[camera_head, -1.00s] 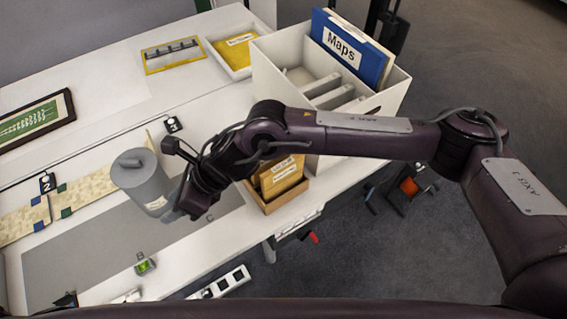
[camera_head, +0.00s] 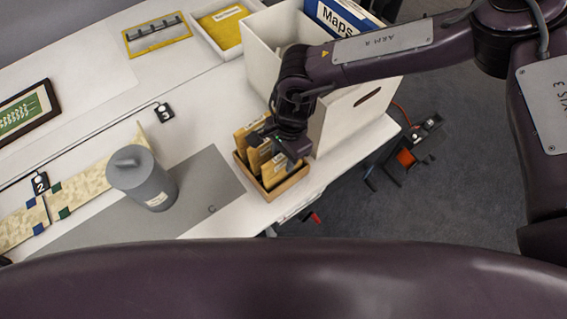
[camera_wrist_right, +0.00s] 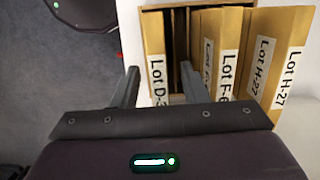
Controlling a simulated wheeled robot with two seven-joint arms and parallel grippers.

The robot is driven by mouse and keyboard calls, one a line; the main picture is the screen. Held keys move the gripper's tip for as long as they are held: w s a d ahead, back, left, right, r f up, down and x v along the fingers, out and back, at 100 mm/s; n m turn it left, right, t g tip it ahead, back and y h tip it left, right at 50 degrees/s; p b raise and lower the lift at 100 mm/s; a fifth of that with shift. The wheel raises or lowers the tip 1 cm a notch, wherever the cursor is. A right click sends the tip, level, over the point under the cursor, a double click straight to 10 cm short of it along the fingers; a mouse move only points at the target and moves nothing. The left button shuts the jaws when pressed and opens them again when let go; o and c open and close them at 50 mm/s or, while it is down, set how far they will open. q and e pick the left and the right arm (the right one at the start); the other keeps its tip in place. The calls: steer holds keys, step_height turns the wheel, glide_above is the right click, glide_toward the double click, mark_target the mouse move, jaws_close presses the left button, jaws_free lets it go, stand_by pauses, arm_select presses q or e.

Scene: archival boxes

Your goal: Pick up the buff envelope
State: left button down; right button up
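A small wooden box (camera_head: 288,187) near the table's right edge holds several upright buff envelopes (camera_head: 246,134). Which one the task means I cannot tell. My right gripper (camera_head: 278,146) is over the box, pointing down. In the right wrist view (camera_wrist_right: 160,70) its fingers are apart, with the Lot D-3 envelope between them; contact is unclear. My left gripper is not in view.

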mark_target(284, 169)
step_height(284, 169, down, 2)
steer(key=shift+s+f, duration=0.1)
steer(key=shift+f, duration=0.15)
steer(key=shift+a, duration=0.1)
steer(key=shift+f+b, duration=0.3)
steer(key=shift+b, duration=0.05)
stand_by(0.5)
jaws_close()
stand_by(0.4)
